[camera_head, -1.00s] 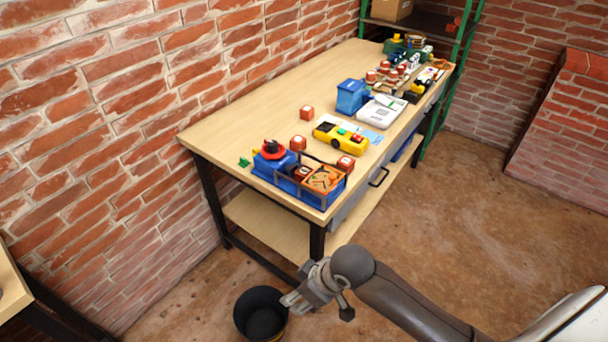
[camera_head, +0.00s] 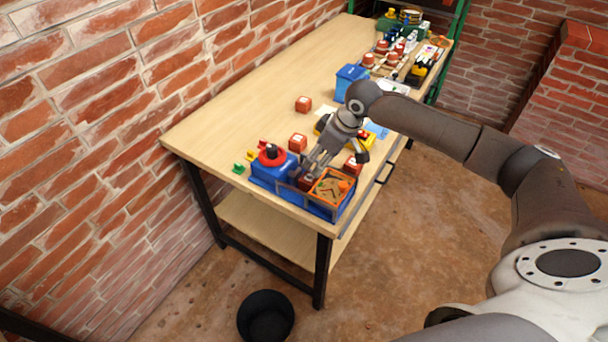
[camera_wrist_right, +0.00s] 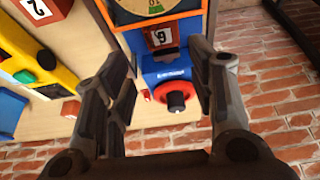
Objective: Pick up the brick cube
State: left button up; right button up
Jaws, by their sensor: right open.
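Several red brick cubes with white labels are on the workbench. One cube (camera_head: 303,104) stands farther back, one (camera_head: 297,142) stands behind the blue tray, and one (camera_head: 353,165) stands right of the tray. Another cube (camera_wrist_right: 162,36) sits inside the blue tray (camera_head: 268,177), its label facing up in the wrist view. My right gripper (camera_head: 312,171) is over the tray, open and empty. In the wrist view its fingers (camera_wrist_right: 160,58) are spread, with the tray cube framed between and beyond them. In the head view the gripper partly hides this cube. My left gripper is not in view.
An orange box (camera_head: 331,187) and a red-ringed black knob (camera_head: 271,155) adjoin the tray cube. A yellow device (camera_wrist_right: 35,62) and a blue bin (camera_head: 350,82) lie nearby. The back-left tabletop (camera_head: 235,105) is clear. A black bucket (camera_head: 265,317) stands on the floor.

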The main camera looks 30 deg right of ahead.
aim_at(308, 177)
jog(key=x, duration=0.3)
jog(key=shift+s+a+f, duration=0.15)
jog(key=shift+s+f, duration=0.1)
jog(key=shift+f, duration=0.05)
jog(key=shift+w+f, duration=0.2)
jog(key=shift+f, duration=0.1)
jog(key=x, duration=0.5)
jog(key=shift+a+p, duration=0.1)
jog(key=shift+p, duration=0.3)
jog(key=shift+w+f, duration=0.15)
jog(key=shift+f, duration=0.15)
jog(key=shift+c, duration=1.4)
jog(key=c, duration=0.5)
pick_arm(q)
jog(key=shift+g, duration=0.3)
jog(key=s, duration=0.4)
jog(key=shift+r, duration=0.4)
pick_arm(e)
jog(key=shift+c, duration=0.5)
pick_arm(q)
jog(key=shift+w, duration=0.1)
pick_arm(e)
jog(key=shift+r, duration=0.15)
